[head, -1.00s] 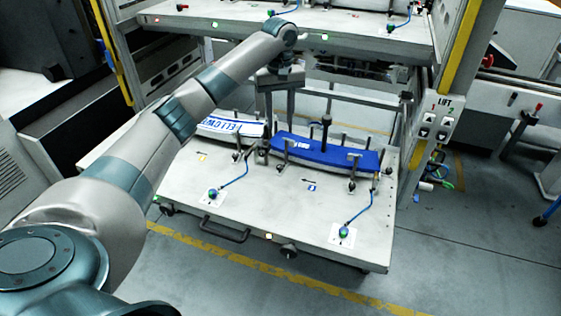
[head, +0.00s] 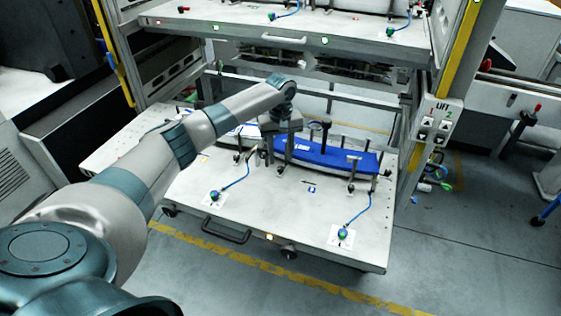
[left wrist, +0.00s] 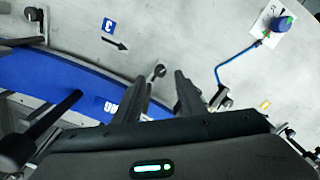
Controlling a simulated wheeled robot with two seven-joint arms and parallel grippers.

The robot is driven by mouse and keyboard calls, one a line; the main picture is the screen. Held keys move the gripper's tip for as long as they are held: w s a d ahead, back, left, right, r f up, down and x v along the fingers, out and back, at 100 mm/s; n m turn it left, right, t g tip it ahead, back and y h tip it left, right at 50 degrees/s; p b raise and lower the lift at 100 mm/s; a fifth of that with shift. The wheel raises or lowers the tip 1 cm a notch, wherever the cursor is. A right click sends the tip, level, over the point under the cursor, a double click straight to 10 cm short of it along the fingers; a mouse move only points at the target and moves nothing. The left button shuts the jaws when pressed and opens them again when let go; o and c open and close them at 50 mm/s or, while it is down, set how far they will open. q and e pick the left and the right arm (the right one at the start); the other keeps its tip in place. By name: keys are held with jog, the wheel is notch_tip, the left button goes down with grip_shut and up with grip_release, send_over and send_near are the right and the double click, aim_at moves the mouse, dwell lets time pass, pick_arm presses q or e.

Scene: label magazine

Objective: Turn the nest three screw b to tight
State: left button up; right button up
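A curved blue part (head: 335,156) lies in the right-hand nest on the lower shelf; it also shows in the left wrist view (left wrist: 65,82). A small label with a 3 (left wrist: 108,25) and an arrow mark this nest. Small dark-headed screws stand at its front edge, one at its right end (head: 350,188). My left gripper (left wrist: 156,86) is open, its fingers pointing at the nest's front edge. Another screw head (left wrist: 158,71) shows in the gap between the fingertips, apparently not gripped. I cannot read which screw is b. My right gripper is out of view.
A white part with blue lettering (left wrist: 15,105) lies in the neighbouring nest. Blue cords run to knobs on the shelf front (head: 343,234). A black post (head: 326,130) rises behind the blue part. The upper shelf (head: 300,30) hangs above. The front of the lower shelf has bare room.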

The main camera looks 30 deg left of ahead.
aim_at(281, 168)
pick_arm(q)
jog(key=shift+f, duration=2.1)
grip_shut()
